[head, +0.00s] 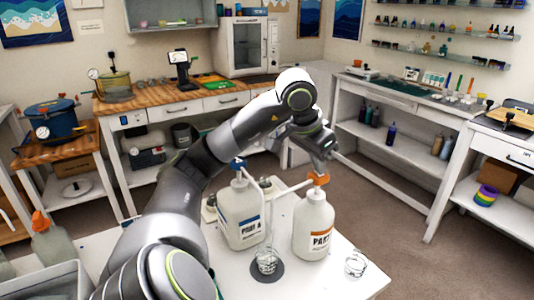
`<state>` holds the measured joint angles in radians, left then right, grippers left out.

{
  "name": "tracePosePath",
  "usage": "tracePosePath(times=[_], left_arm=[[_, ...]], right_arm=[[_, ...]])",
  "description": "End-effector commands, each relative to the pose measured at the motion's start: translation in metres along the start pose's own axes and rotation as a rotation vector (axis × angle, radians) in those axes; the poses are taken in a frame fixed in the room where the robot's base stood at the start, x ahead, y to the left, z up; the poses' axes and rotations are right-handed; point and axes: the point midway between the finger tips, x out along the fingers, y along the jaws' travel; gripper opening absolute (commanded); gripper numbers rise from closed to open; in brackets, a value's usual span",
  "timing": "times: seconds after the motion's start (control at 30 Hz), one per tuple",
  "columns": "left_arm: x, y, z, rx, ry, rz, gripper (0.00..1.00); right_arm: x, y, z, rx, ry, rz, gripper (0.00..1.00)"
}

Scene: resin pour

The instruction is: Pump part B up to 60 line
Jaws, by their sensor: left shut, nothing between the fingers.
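The part B bottle (314,228) is white with an orange-banded label and an orange pump head (318,179). It stands upright on the white table at the right. My left gripper (318,168) is shut and empty, pointing down just over the orange pump head; I cannot tell whether it touches. The part A bottle (239,215), with a blue label and blue pump top, stands to the left. A clear cup (266,260) sits on a dark round pad (267,276) in front of the bottles. Its lines and fill level are too small to read. My right gripper is out of view.
A second clear cup (356,263) stands at the table's right side. A grey bin (45,283) and an orange-topped bottle (48,243) are at the lower left. The front of the white table (312,281) is bare between the cups.

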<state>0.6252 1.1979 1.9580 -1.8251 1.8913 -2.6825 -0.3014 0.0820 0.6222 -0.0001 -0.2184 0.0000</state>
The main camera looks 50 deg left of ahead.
Motion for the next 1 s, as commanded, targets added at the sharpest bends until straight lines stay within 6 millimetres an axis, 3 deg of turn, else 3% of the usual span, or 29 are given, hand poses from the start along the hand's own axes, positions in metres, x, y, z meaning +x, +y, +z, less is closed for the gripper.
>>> tracePosePath(times=[0.4, 0.67, 1.0], left_arm=[[0.023, 0.000, 0.010, 0.000, -0.004, 0.001, 0.00], [0.017, 0.000, 0.008, 0.000, -0.005, 0.002, 0.00], [-0.012, 0.000, -0.005, 0.000, -0.003, 0.002, 0.00]], right_arm=[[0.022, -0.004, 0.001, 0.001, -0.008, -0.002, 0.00], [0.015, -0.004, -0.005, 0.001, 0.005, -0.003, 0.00], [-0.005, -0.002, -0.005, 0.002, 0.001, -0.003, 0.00]])
